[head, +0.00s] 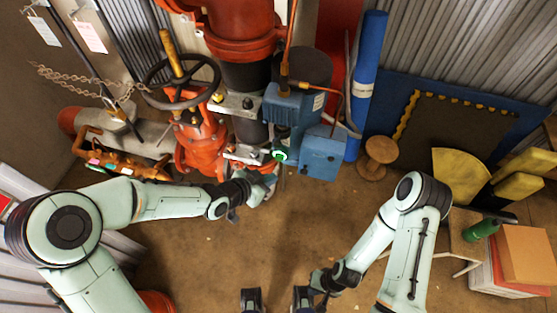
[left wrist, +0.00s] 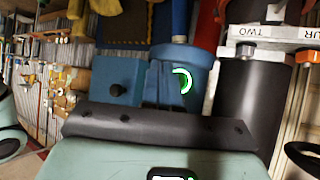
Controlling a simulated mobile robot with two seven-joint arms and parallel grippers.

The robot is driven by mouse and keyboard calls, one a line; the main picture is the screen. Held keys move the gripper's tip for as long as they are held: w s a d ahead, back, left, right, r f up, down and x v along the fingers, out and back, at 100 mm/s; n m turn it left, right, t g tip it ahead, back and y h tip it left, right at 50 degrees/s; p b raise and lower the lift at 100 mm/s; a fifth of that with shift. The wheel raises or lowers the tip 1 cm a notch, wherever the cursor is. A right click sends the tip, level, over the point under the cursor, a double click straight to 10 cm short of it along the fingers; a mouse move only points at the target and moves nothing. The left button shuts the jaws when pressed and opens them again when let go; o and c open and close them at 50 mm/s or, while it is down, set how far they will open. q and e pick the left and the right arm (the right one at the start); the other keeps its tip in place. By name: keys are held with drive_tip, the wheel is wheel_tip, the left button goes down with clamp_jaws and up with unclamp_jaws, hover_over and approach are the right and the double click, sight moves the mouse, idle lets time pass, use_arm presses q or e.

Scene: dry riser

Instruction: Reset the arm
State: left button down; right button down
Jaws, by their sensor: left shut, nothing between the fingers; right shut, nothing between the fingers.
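My left arm (head: 160,199) reaches from the left across the floor toward the pipework. Its gripper (head: 272,177) is shut and empty, just below a green-lit round part (head: 279,155) on the blue motor unit (head: 292,107). In the left wrist view the green ring (left wrist: 183,80) glows on a blue housing beyond the dark gripper mount; I cannot tell whether the gripper touches it. My right arm (head: 408,250) is folded at the lower right, elbow up. Its gripper (head: 312,297) is shut and empty, low near the bottom edge of the head view.
A red valve with a dark handwheel (head: 181,83) stands left of the motor. A blue upright cylinder (head: 366,80) and a wooden spool (head: 376,158) stand right of it. A cardboard box (head: 525,254) and green bottle (head: 481,230) are at the right. Floor between the arms is clear.

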use_arm(q)
drive_tip(key=shift+s+a, duration=0.25)
drive_tip(key=shift+s, duration=0.55)
use_arm(e)
drive_tip(key=shift+s+f, duration=0.1)
drive_tip(key=shift+f, duration=0.1)
use_arm(q)
drive_tip(key=s+a+f+n+g+y+p, duration=0.1)
drive_tip(key=s+a+f+n+g, duration=0.25)
drive_tip(key=f, duration=0.55)
drive_tip(key=s+a+f+n+y, duration=0.2)
drive_tip(key=s+a+f+n, duration=0.1)
drive_tip(key=s+f+n, duration=0.4)
drive_tip(key=s+a+f+n+g+y+p, duration=0.1)
drive_tip(key=s+a+f+n+g, duration=0.2)
drive_tip(key=s+f, duration=0.6)
drive_tip(key=s+a+g, duration=0.1)
drive_tip(key=s, duration=0.3)
drive_tip(key=shift+a+f+y, duration=0.15)
drive_tip(key=shift+f+y, duration=0.1)
drive_tip(key=shift+y, duration=0.05)
use_arm(e)
drive_tip(key=r, duration=0.1)
drive_tip(key=w+r, duration=0.1)
drive_tip(key=r, duration=0.1)
drive_tip(key=shift+w, duration=0.2)
use_arm(q)
drive_tip(key=shift+g, duration=0.25)
